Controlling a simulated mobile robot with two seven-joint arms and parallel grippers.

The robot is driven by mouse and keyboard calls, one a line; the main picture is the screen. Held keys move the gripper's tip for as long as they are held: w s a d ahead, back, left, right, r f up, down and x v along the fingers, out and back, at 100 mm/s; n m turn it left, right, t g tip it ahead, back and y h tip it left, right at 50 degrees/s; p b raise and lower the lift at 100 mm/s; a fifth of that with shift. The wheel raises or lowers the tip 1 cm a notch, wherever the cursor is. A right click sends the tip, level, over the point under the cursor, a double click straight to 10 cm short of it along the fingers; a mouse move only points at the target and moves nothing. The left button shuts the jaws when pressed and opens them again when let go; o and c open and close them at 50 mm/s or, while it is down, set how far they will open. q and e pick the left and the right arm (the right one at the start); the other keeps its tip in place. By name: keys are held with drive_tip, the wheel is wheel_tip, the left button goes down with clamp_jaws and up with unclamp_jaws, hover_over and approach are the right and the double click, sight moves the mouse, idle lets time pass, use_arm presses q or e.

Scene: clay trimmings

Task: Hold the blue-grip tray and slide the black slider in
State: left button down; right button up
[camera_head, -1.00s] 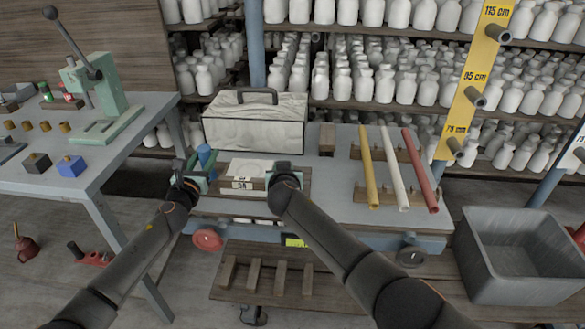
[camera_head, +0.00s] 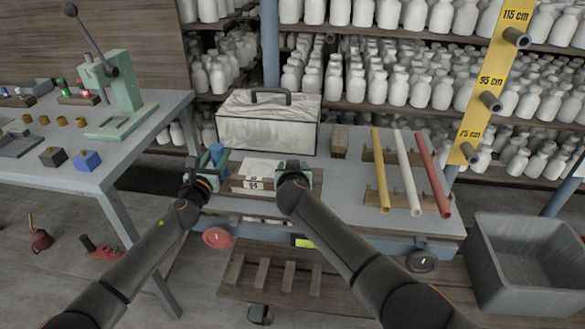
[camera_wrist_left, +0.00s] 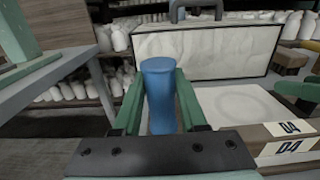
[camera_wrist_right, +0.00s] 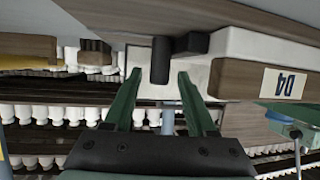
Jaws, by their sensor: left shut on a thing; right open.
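The tray (camera_head: 262,168) is a pale slab with wooden sides and a "04" label, on the grey workbench. Its upright blue grip (camera_head: 217,152) is at its left end. My left gripper (camera_head: 203,174) is shut on that grip; the left wrist view shows the blue grip (camera_wrist_left: 160,98) between both fingers. My right gripper (camera_head: 291,170) is at the tray's right end. In the right wrist view its open fingers (camera_wrist_right: 160,80) stand either side of the black slider (camera_wrist_right: 161,58), with gaps visible. My right arm hides the slider in the head view.
A white patterned case (camera_head: 268,127) stands behind the tray. Yellow, white and red rods (camera_head: 408,172) lie on wooden racks to the right. A grey bin (camera_head: 528,262) stands at lower right. A side table (camera_head: 130,150) with a green press is at left.

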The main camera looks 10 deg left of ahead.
use_arm(q)
drive_tip(key=shift+s+d+f, duration=0.1)
drive_tip(key=shift+d+f, duration=0.05)
drive_tip(key=shift+f, duration=0.25)
use_arm(e)
wheel_tip(320, 180, up, 10)
drive_tip(key=shift+f, duration=0.2)
use_arm(q)
drive_tip(key=c, duration=0.7)
unclamp_jaws()
drive_tip(key=o, duration=0.3)
drive_tip(key=shift+r, duration=0.25)
